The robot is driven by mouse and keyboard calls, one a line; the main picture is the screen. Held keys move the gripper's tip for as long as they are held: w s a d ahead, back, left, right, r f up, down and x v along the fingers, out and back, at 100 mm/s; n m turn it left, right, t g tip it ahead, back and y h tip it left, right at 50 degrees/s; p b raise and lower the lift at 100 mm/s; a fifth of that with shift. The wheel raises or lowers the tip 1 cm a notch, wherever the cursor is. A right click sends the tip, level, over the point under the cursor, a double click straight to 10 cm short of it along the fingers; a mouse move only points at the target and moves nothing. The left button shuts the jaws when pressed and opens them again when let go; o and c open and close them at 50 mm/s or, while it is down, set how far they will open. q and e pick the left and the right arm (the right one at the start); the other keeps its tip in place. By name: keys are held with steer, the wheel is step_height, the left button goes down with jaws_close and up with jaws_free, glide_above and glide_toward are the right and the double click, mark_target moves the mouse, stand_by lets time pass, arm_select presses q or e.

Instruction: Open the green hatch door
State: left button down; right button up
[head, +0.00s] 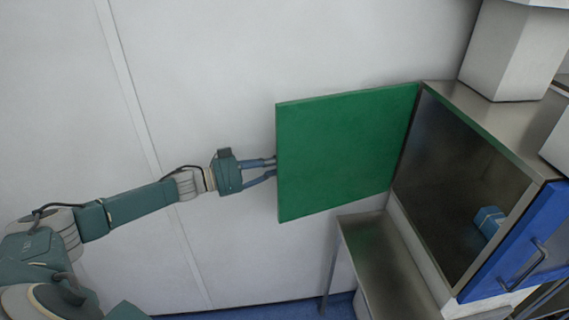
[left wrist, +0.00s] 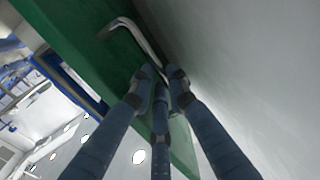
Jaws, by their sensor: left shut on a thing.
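The green hatch door (head: 345,150) stands swung wide open from the left side of a steel cabinet in the head view. My left gripper (head: 272,167) is at the door's free left edge, with its fingertips partly hidden behind it. In the left wrist view, a bent metal handle (left wrist: 128,27) runs along the green door (left wrist: 92,38) down to the fingertips of my left gripper (left wrist: 163,82). The gripper is shut on the door, at its handle; the exact contact is hard to see. My right gripper is in neither view.
The open cabinet (head: 455,150) has a dark interior with a small blue box (head: 488,222) inside. A blue door (head: 525,245) with a handle is at its right. A metal side table (head: 380,255) stands below the green door. A pale wall (head: 230,70) is behind.

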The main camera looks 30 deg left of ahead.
arm_select(q)
steer(key=shift+d+r, duration=0.1)
steer(key=shift+d, duration=0.05)
steer(key=c, duration=1.7)
jaws_free()
steer(key=shift+o, duration=0.2)
steer(key=shift+d, duration=0.1)
steer(key=v, duration=1.1)
steer(key=shift+s+a, duration=0.2)
steer(key=shift+a, duration=0.15)
